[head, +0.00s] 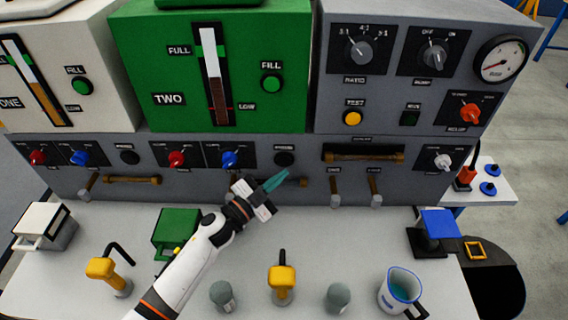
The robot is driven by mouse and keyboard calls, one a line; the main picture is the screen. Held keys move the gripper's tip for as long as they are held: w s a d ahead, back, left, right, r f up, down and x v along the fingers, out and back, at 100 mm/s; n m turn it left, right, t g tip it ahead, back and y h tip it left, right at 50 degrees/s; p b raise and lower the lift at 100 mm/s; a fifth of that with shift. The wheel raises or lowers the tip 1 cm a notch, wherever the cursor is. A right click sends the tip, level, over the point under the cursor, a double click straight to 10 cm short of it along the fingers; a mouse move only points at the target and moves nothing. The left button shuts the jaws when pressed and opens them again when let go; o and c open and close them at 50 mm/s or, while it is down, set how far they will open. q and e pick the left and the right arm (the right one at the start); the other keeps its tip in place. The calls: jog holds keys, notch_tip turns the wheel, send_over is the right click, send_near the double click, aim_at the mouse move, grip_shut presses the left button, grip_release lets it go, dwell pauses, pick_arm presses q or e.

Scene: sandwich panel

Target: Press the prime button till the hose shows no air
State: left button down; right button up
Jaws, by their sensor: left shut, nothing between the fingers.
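My left gripper (277,180) has its teal fingers closed together with nothing between them. It points up and right, just below a round black button (284,158) on the grey panel. I cannot tell whether the tips touch the panel. The label above that button is too small to read. A matching black button (129,157) sits further left. A brown tube with brass ends (133,180) lies level under the left button. Behind my gripper only the brass right end of a similar tube (303,182) shows clearly; the rest is mostly hidden. My right gripper is not in view.
The green TWO tank (270,45) stands above the panel. Red knobs (176,159) and blue knobs (229,159) line the panel. Yellow-handled tools (282,276), grey cylinders (338,297), a jug (399,290) and a green box (177,230) stand on the white bench (250,300).

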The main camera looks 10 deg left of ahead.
pick_arm(q)
jog(key=shift+w+a, duration=0.1)
jog(key=shift+w, duration=0.55)
jog(key=shift+w, duration=0.15)
dwell(1.5)
jog(key=shift+w+a, duration=0.1)
jog(key=shift+w, duration=0.15)
jog(key=shift+w+a, duration=0.1)
jog(key=shift+w, duration=0.3)
dwell(0.6)
jog(key=shift+s+r, duration=0.1)
jog(key=shift+s, duration=0.05)
dwell(0.3)
jog(key=shift+s, duration=0.65)
jog(key=shift+d, duration=0.2)
jog(key=shift+s+d+p, duration=0.25)
jog(key=shift+s+p, duration=0.25)
jog(key=shift+s, duration=0.75)
jog(key=shift+s+d+p, duration=0.2)
jog(key=shift+s+p, duration=0.3)
jog(key=shift+s, duration=0.7)
